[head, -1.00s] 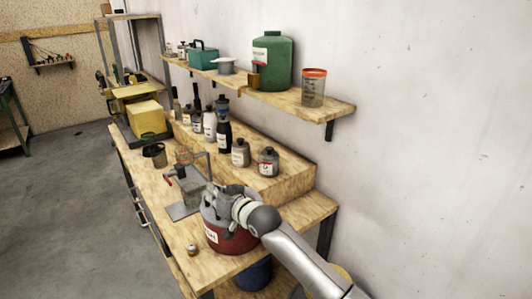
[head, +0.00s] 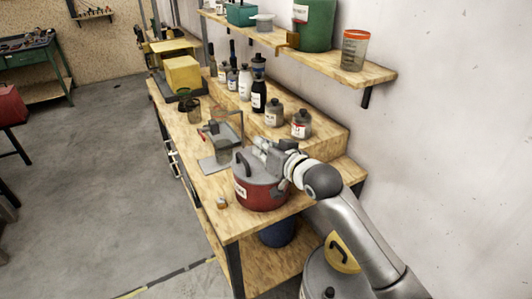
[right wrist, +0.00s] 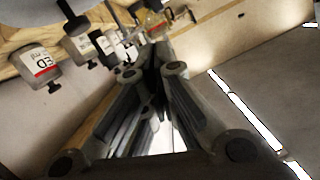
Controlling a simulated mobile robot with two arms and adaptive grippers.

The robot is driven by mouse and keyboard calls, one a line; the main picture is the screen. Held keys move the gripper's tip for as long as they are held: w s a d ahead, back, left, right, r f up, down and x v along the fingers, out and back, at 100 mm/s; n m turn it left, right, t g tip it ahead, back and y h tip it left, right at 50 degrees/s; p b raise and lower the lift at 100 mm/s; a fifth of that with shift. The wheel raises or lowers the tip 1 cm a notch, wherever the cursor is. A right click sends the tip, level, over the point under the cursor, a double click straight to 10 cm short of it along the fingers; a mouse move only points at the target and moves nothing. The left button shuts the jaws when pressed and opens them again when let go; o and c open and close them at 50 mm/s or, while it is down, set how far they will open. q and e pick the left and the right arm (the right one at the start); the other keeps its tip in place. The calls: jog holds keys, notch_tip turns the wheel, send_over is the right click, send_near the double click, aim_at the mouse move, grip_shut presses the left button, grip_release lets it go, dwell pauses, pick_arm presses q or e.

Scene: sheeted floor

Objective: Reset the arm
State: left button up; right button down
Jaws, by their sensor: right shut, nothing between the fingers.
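My right gripper (head: 266,148) is over the grey lid of a red pot (head: 262,192) on the wooden bench. Its arm comes in from the lower right. In the right wrist view the gripper's fingers (right wrist: 155,75) are together with nothing between them. I cannot tell from the head view whether the gripper touches the lid. My left gripper is in neither current view.
The wooden bench (head: 222,185) holds a small jar (head: 222,202), a metal stand (head: 222,140) and a raised step with several bottles (head: 258,90). A wall shelf (head: 375,76) carries a green jug (head: 314,25). The floor (head: 100,180) left of the bench is clear.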

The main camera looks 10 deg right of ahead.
jog(key=s+d+f+g+h, duration=0.2)
jog(key=s+d+f, duration=0.1)
jog(key=s+f, duration=0.6)
jog(key=s+d+f+g+h, duration=0.2)
jog(key=s+d+f+g, duration=0.1)
jog(key=s+f, duration=0.55)
jog(key=s+d+f+g+h, duration=0.1)
jog(key=s+d+f+g, duration=0.25)
jog(key=s, duration=0.75)
jog(key=s+d+f+g+h, duration=0.2)
jog(key=s+d+f, duration=0.2)
jog(key=s, duration=0.7)
notch_tip(320, 180, down, 28)
jog(key=s+g+b, duration=0.1)
jog(key=s+b, duration=0.1)
jog(key=b, duration=0.1)
jog(key=s+d+f+g+b, duration=0.1)
jog(key=s+d+f, duration=0.2)
jog(key=s+f, duration=1.3)
notch_tip(320, 180, down, 2)
jog(key=shift+s+d+f+n, duration=0.1)
jog(key=shift+s+d+n, duration=0.1)
jog(key=shift+s+n, duration=0.15)
